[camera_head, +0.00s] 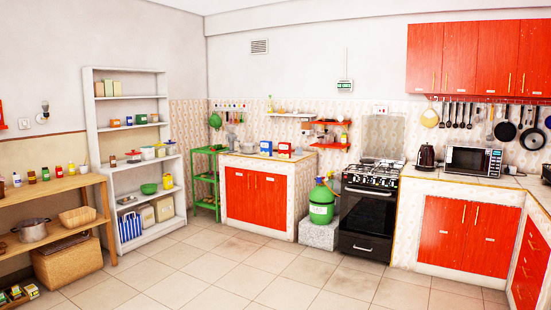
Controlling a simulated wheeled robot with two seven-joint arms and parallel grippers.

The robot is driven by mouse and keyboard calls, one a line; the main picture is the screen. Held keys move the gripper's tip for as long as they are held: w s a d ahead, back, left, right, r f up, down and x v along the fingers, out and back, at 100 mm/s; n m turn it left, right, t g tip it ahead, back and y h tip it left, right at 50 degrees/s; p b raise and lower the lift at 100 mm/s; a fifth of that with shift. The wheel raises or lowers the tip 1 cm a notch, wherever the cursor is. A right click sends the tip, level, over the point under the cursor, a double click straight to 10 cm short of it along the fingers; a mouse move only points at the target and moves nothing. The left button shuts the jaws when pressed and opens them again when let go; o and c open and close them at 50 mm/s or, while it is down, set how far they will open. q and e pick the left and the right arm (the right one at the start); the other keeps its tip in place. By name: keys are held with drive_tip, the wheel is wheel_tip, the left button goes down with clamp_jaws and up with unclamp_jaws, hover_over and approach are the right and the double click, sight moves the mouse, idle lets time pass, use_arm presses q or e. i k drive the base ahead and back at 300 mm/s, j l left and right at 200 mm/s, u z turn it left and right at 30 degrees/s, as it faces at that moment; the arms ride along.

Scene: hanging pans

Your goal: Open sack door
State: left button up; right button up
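No door marked as a sack door can be told apart. A low counter cabinet (256,198) with two red doors, both shut, stands against the back wall. Another pair of red doors (467,236) is shut under the right counter. Red wall cupboards (478,59) at upper right are shut, with upright handles. Red fronts (530,265) at the far right edge are also shut. A blue and white striped bag (130,225) stands on the bottom of the white shelf unit. Neither of my grippers is in view.
A wooden table (60,186) with jars and pots and a white shelf unit (91,120) line the left. A green gas cylinder (321,205) stands on a block beside the black oven (367,217). Pans (505,131) hang at right. The tiled floor (235,265) is clear.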

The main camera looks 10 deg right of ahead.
sight(239, 183)
drive_tip(key=i+z, duration=0.1)
drive_tip(key=i, duration=5)
drive_tip(key=i+z, duration=0.25)
drive_tip(key=i, duration=0.25)
drive_tip(key=i+j+z, duration=0.25)
drive_tip(key=i, duration=0.25)
drive_tip(key=i+j+z, duration=0.25)
drive_tip(key=i, duration=0.25)
drive_tip(key=i+j+z, duration=1.25)
drive_tip(key=j, duration=0.25)
drive_tip(key=k, duration=0.1)
